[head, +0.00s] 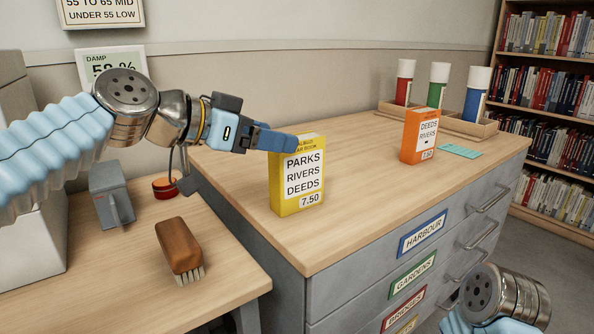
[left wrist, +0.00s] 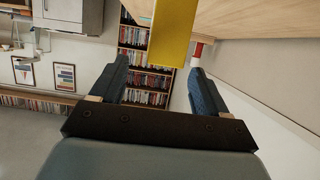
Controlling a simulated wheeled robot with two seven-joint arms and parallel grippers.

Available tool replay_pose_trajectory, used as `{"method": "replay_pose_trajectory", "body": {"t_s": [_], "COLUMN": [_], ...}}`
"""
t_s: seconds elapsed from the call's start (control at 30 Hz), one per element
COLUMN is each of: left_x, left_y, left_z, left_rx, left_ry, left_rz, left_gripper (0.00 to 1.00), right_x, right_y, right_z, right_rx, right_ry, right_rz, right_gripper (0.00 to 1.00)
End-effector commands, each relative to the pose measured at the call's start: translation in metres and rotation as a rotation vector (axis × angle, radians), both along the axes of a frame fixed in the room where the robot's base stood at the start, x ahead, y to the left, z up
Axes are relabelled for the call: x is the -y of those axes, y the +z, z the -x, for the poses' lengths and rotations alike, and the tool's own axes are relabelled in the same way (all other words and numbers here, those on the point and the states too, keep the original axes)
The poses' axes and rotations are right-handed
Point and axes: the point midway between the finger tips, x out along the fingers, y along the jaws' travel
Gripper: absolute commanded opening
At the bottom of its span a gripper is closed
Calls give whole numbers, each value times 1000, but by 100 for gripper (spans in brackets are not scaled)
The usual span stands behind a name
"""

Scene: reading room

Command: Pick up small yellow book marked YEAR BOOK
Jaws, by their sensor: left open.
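The small yellow book (head: 283,207) stands upright near the front left of the cabinet top. Its white label reads PARKS RIVERS DEEDS and 7.50, with a partly covered line ending in BOOK above. My left gripper (head: 282,142) is at its upper left, a blue finger overlapping the book's top corner in the head view. In the left wrist view the yellow book (left wrist: 172,32) lies beyond the open fingers (left wrist: 155,80), nearer the right-hand finger. I cannot tell if a finger touches it. My right arm shows at the lower right, its gripper out of frame.
An orange book (head: 418,137) stands farther right on the cabinet top (head: 360,180), near a teal card (head: 459,151) and a wooden tray (head: 437,121) of capped tubes. A brush (head: 179,247) and grey device (head: 110,193) are on the lower desk. The cabinet top between the books is clear.

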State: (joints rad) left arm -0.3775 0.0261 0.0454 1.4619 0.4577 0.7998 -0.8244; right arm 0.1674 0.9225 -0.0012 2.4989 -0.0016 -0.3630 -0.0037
Motion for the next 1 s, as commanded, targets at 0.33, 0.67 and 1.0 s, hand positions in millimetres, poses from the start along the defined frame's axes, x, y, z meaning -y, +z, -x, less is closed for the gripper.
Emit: {"method": "replay_pose_trajectory", "body": {"t_s": [0.33, 0.67, 1.0], "left_x": [30, 48, 48], "left_y": [-12, -21, -21], "left_z": [-25, -39, -39], "left_rx": [-2, 0, 0], "left_ry": [-2, 1, 1], "left_rz": [-1, 0, 0], "left_gripper": [75, 75, 39], "right_x": [-2, -3, -3], "right_y": [7, 8, 8], "right_z": [1, 1, 1], "right_rx": [-1, -2, -2], "right_ry": [3, 5, 5], "right_rz": [-2, -4, -4], "right_gripper": [0, 0, 0]}}
